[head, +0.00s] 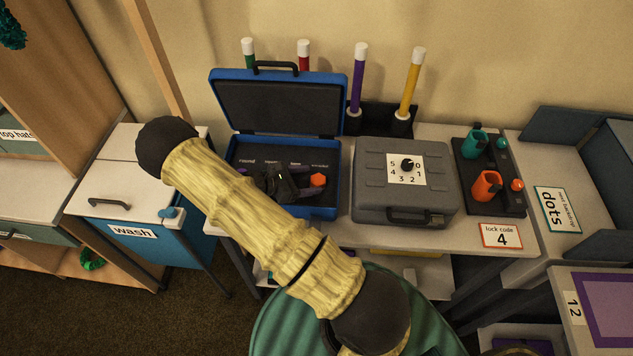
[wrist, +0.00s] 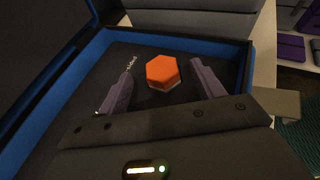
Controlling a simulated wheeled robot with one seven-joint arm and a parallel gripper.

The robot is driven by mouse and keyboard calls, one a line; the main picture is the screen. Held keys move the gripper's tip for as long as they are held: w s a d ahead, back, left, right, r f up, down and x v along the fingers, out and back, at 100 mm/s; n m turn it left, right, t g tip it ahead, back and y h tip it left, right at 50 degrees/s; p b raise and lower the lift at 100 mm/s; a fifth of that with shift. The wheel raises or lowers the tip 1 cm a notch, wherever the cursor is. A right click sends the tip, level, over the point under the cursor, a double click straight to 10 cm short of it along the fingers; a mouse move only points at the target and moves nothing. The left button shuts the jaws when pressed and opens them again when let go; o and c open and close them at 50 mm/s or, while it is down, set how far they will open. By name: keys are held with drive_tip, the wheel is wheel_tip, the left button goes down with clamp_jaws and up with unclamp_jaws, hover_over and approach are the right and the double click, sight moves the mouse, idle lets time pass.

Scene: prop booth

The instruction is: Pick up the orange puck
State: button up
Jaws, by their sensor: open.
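The orange puck (head: 318,180) is six-sided with a paler lower edge. It lies on the dark floor of the open blue case (head: 330,212), toward the right side. It also shows in the wrist view (wrist: 162,72), ahead of my gripper and between the lines of its fingers. My gripper (head: 301,184) is low over the case floor, just left of the puck in the head view. Its two purple-grey fingers (wrist: 162,68) stand apart with nothing gripped. A gap shows between each finger and the puck. My arm hides part of the case's left front.
The case's raised lid (head: 280,105) stands behind, and its blue walls surround the puck. A closed grey case (head: 368,205) with a dial sits close on the right. Farther right is a black tray (head: 490,204) with teal and orange cups.

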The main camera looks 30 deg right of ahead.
sight(320, 178)
drive_tip(key=x, duration=0.3)
drive_tip(key=shift+d, duration=0.15)
idle(0.3)
drive_tip(key=c, duration=1.1)
wheel_tip(320, 178, up, 10)
drive_tip(key=shift+f+b, duration=0.1)
drive_tip(key=shift+b, duration=0.4)
